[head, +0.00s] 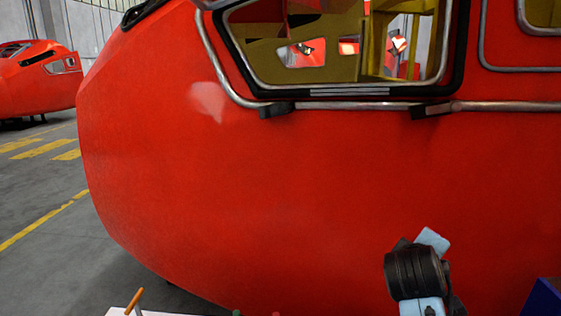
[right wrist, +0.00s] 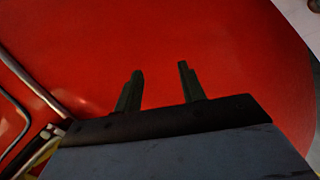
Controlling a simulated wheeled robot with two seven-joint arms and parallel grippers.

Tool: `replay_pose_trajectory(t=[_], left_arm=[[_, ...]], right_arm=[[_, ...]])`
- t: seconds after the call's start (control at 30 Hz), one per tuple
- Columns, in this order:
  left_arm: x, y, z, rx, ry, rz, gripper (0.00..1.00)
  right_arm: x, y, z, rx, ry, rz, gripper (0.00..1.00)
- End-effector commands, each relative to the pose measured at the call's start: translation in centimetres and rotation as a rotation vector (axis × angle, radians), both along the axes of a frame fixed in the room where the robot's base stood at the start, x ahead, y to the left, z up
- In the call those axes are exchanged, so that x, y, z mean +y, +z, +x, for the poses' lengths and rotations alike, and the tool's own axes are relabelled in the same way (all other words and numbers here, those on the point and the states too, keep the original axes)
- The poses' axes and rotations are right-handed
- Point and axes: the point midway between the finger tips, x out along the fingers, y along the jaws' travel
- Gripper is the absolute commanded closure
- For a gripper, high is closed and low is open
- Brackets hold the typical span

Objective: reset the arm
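My right arm (head: 418,275) shows at the lower right of the head view, in front of the red nosecone (head: 250,190). Its gripper fingers cannot be made out there. In the right wrist view my right gripper (right wrist: 158,85) has its two dark fingers apart with nothing between them. Red nosecone surface (right wrist: 210,35) fills the background behind the fingers; whether they touch it cannot be told. My left gripper is not in view.
The nosecone has a framed window (head: 340,45) and a metal rail (head: 350,105). A white surface edge (head: 150,312) with an orange-handled item (head: 134,301) lies at the bottom left. A blue object (head: 545,298) is at the bottom right. Another red nosecone (head: 35,80) stands far left; grey floor (head: 50,190) between is clear.

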Motion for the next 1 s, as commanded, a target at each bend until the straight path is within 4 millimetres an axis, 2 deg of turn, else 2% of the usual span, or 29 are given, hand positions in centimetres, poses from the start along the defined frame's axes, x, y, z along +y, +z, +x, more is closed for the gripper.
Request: replay_pose_trajectory(t=[0.03,0.17,0.2,0.3,0.4,0.6,0.87,1.0], left_arm=[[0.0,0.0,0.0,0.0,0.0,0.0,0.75],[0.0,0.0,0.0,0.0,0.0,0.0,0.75],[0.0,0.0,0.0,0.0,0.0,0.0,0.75],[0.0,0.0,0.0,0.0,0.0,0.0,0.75],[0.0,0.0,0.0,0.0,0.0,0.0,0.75],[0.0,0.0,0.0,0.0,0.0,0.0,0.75],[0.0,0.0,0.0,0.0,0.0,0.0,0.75],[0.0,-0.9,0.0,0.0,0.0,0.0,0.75]], right_arm=[[0.2,-3.3,-1.9,0.035,0.001,0.068,0.6],[1.1,-9.9,-6.9,0.106,-0.01,0.253,0.6],[1.4,-11.6,-8.6,0.131,-0.019,0.309,0.6],[2.3,-15.5,-13.3,0.197,-0.048,0.445,0.6],[3.2,-18.2,-17.7,0.261,-0.087,0.565,0.6],[4.8,-21.0,-24.5,0.361,-0.16,0.731,0.6],[6.4,-22.3,-31.5,0.474,-0.254,0.884,0.6],[6.5,-26.4,-30.4,0.485,-0.26,0.883,0.6]])
